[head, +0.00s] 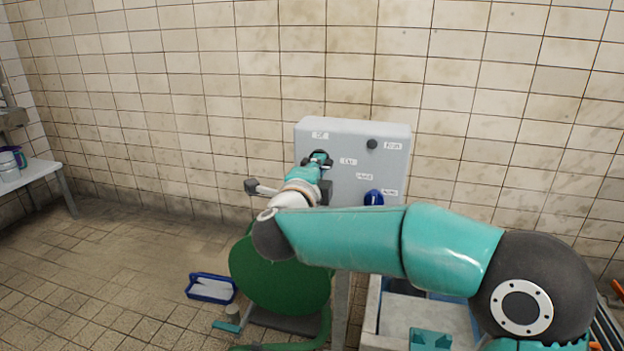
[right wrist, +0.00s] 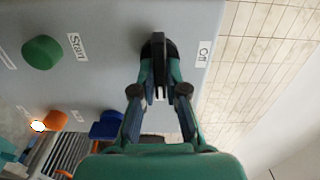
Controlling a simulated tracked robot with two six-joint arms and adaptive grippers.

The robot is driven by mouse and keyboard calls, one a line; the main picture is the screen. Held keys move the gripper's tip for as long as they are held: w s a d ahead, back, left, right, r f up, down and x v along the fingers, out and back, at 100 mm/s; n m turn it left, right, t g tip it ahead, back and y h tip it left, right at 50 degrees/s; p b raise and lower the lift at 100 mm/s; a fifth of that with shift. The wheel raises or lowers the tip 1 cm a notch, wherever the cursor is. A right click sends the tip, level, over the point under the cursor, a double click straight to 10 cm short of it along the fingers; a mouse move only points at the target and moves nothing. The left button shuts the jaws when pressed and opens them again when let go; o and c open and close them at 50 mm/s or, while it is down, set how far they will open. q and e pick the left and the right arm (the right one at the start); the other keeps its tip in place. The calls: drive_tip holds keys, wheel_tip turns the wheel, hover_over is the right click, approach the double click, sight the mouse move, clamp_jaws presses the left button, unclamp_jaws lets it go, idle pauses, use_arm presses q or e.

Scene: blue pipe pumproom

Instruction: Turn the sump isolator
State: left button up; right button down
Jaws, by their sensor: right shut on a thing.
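The grey control panel (head: 350,126) stands against the tiled wall. The sump isolator appears to be the dark rotary handle (right wrist: 158,46) beside the "Off" label (right wrist: 203,54) in the right wrist view. My right gripper (right wrist: 160,92) is shut on this handle, with its fingers on either side of it. In the head view my right gripper (head: 318,158) is at the panel's upper left, below the "Off" label (head: 320,135) and left of the "On" label (head: 348,161). It partly hides the handle there. My left gripper is not in view.
A black knob (head: 372,144) and a blue selector (head: 373,197) are on the panel's right side. A green button (right wrist: 42,52) is labelled "Start". A green round seat (head: 280,275) and a blue-rimmed tray (head: 212,289) are below. A white table (head: 40,170) stands left.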

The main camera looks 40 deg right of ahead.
drive_tip(key=shift+s+d+m, duration=0.1)
drive_tip(key=shift+d+m, duration=0.1)
drive_tip(key=shift+m, duration=0.2)
drive_tip(key=c, duration=1.3)
unclamp_jaws()
drive_tip(key=shift+o, duration=0.5)
drive_tip(key=shift+a, duration=0.1)
drive_tip(key=v, duration=1.2)
drive_tip(key=shift+f, duration=0.15)
